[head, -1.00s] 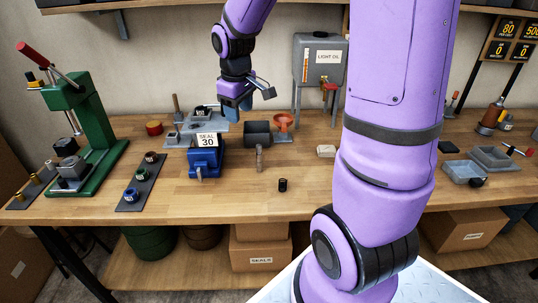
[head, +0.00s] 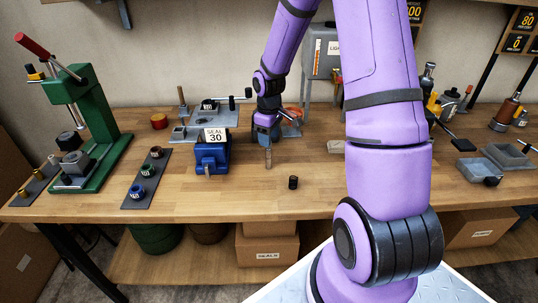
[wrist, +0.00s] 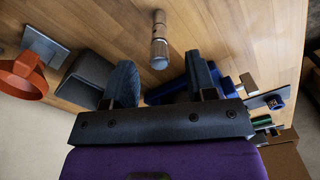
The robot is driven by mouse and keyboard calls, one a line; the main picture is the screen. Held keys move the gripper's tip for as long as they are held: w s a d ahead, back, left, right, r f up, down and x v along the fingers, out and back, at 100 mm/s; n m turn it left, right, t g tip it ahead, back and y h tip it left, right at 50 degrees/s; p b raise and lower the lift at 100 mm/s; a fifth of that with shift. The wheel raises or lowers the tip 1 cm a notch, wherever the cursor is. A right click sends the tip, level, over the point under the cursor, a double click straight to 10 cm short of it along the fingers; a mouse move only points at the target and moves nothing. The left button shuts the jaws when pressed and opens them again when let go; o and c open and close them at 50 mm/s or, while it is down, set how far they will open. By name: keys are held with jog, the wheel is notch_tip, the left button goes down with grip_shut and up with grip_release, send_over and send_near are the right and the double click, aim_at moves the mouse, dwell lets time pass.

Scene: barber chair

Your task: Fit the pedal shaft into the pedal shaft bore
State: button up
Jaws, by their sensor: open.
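A short upright metal pin (head: 268,158), which may be the pedal shaft, stands on the bench. It also shows in the wrist view (wrist: 159,42), ahead of the fingers. My gripper (head: 265,138) is low over the bench, close to the pin. In the wrist view its two fingers (wrist: 160,82) are apart, with nothing between them. A grey plate assembly with a black part (head: 208,106) and a crank-like arm lies behind the blue vise; I cannot tell which hole is the pedal shaft bore.
The blue vise (head: 212,158) with a SEAL 30 card stands left of my gripper. In the wrist view, a dark bin (wrist: 84,72) and an orange funnel (wrist: 20,76) are at left. A black cylinder (head: 293,183) stands front right. The front bench is mostly clear.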

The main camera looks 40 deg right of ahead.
aim_at(268, 155)
jog(key=shift+w+f, duration=0.2)
jog(key=shift+f, duration=2.6)
jog(key=shift+c, duration=0.2)
grip_shut()
